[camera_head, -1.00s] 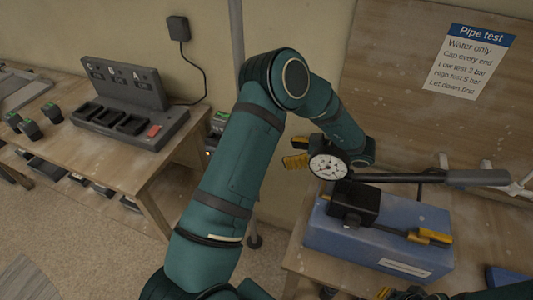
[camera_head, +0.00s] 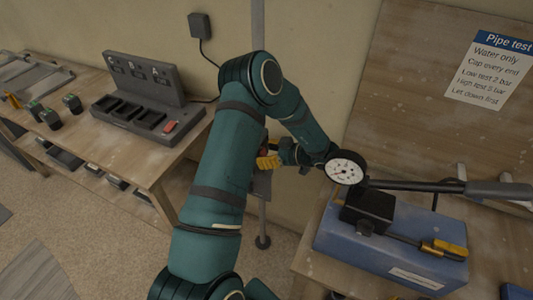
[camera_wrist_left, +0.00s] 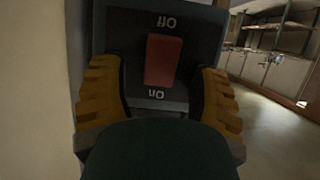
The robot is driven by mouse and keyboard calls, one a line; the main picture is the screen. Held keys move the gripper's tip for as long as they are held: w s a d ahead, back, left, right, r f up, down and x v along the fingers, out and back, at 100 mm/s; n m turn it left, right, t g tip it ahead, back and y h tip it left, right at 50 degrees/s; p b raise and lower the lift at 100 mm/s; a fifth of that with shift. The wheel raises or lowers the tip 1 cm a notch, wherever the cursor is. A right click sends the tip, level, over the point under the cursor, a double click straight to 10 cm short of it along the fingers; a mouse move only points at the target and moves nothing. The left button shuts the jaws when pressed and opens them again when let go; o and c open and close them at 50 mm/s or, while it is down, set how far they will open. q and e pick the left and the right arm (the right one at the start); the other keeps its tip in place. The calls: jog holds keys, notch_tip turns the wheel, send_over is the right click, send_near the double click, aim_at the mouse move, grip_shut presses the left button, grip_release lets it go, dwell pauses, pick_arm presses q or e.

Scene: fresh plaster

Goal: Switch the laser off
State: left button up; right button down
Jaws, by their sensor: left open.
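The laser's dark switch panel (camera_wrist_left: 150,105) fills the middle of the left wrist view. Its red rocker switch (camera_wrist_left: 163,60) sits between the upside-down words "Off" above and "On" below. I cannot tell which way the rocker is pressed. My left gripper (camera_wrist_left: 160,100) is open, with one yellow finger on each side of the panel. A dark green rounded shape covers the bottom of that view. In the head view my left gripper (camera_head: 268,162) is at the laser on the pole, and my arm hides most of the laser. My right gripper is not in view.
A pole (camera_head: 258,25) runs up the wall behind my arm. A charger rack (camera_head: 150,100) stands on the left bench beside several green-topped batteries (camera_head: 50,118). A round gauge (camera_head: 345,167) and a blue box (camera_head: 380,250) are on the right bench.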

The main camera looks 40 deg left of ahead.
pick_arm(q)
grip_shut()
dwell(0.4)
jog(key=shift+d+f+g+y+b, duration=0.15)
jog(key=shift+f+g+y+b, duration=0.15)
jog(key=shift+y, duration=0.6)
jog(key=shift+r+y, duration=0.1)
jog(key=shift+y, duration=0.3)
